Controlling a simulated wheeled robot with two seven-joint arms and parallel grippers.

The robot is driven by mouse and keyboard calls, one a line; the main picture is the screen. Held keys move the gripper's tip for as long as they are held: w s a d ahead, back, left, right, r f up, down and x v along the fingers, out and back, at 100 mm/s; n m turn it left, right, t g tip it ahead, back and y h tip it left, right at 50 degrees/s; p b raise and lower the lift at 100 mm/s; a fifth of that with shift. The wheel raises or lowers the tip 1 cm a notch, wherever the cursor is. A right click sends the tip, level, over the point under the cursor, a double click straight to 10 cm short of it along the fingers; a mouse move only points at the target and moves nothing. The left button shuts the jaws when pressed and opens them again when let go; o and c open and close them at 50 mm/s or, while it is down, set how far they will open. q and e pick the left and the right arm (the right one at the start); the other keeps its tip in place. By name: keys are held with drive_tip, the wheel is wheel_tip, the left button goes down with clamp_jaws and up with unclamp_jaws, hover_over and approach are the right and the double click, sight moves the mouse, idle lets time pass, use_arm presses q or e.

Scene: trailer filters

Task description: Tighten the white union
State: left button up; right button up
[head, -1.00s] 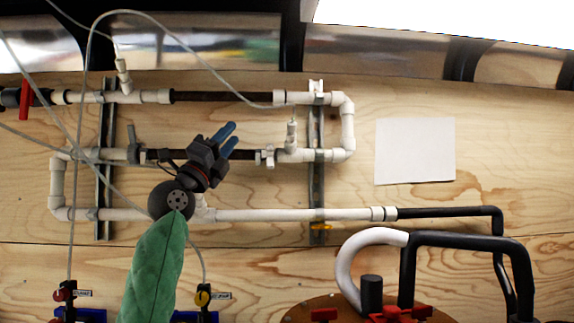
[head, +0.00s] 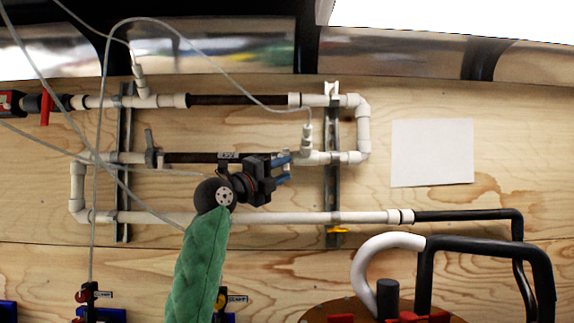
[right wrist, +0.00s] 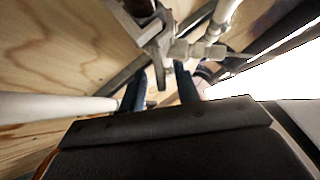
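The white union on the middle pipe is mostly hidden behind my right gripper (head: 287,168) in the head view. In the right wrist view, a pale winged fitting (right wrist: 158,45), which looks like the union, sits just ahead of the fingers. My right gripper (right wrist: 160,76) has its two blue fingers apart, with the lower part of this fitting between or just beyond the tips. I cannot tell whether they touch it. My left gripper is not in view.
White and dark pipes run along the wooden panel, held by upright metal rails (head: 332,190). A white tee (head: 306,145) with a thin hose stands just right of the gripper. A long white pipe (head: 300,217) runs below. A blank white sheet (head: 431,152) is at right.

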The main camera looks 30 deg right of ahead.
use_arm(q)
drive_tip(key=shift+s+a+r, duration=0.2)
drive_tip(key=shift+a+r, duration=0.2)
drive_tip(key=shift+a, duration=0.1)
use_arm(e)
drive_tip(key=shift+x, duration=1.1)
clamp_jaws()
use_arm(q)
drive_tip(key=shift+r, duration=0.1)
